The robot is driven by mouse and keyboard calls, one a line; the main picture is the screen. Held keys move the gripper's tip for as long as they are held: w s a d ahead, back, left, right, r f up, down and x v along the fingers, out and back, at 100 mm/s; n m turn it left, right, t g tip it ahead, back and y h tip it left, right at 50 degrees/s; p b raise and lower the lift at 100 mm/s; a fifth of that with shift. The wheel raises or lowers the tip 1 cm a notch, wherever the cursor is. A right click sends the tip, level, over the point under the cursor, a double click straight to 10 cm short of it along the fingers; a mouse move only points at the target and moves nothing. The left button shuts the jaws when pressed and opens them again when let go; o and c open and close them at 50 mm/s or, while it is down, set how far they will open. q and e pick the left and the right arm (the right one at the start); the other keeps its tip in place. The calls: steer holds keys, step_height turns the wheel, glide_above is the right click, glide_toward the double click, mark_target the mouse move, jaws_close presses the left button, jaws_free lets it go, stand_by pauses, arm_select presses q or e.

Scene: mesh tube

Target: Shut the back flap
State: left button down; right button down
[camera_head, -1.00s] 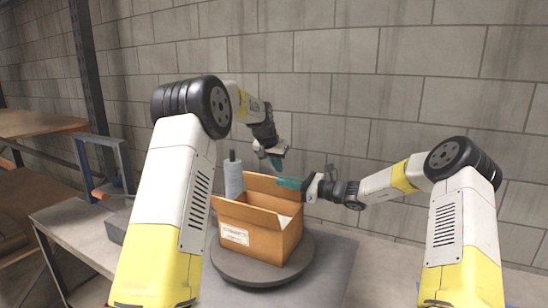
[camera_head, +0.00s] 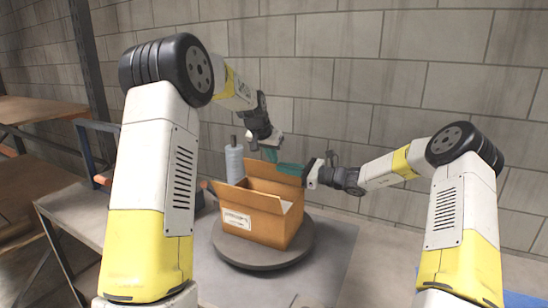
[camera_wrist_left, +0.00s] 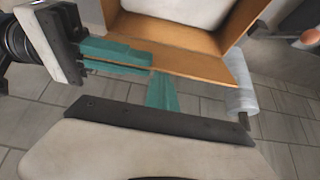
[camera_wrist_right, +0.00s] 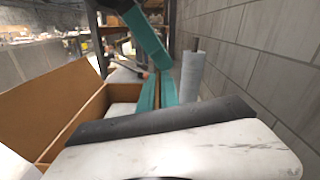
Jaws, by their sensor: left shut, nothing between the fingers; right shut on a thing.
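The open cardboard box (camera_head: 255,228) stands on a round turntable. Its back flap (camera_head: 262,170) stands raised at the far side and also shows in the left wrist view (camera_wrist_left: 190,68). My right gripper (camera_head: 290,169) is shut on the flap's edge from the right. Its teal fingers show in the left wrist view (camera_wrist_left: 120,55) along the flap. My left gripper (camera_head: 270,154) is shut and empty, fingers pointing down behind the flap. In the left wrist view its fingertips (camera_wrist_left: 162,92) are close to the flap and the right fingers; I cannot tell whether they touch.
A wrapped roll (camera_head: 234,164) stands upright behind the box's left side. The grey turntable (camera_head: 262,259) sits on a table (camera_head: 335,255) before a block wall. A shelf with a blue frame (camera_head: 95,140) is at the left. The table's right side is clear.

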arm_select(q)
steer(key=shift+s+f+g, duration=0.25)
steer(key=shift+f+g, duration=0.05)
steer(key=shift+f, duration=0.05)
arm_select(e)
steer(key=shift+w+d, duration=0.4)
steer(key=c, duration=1.6)
jaws_free()
steer(key=shift+r, duration=0.1)
arm_select(q)
steer(key=shift+a, duration=0.1)
arm_select(e)
steer(key=shift+s+a, duration=0.1)
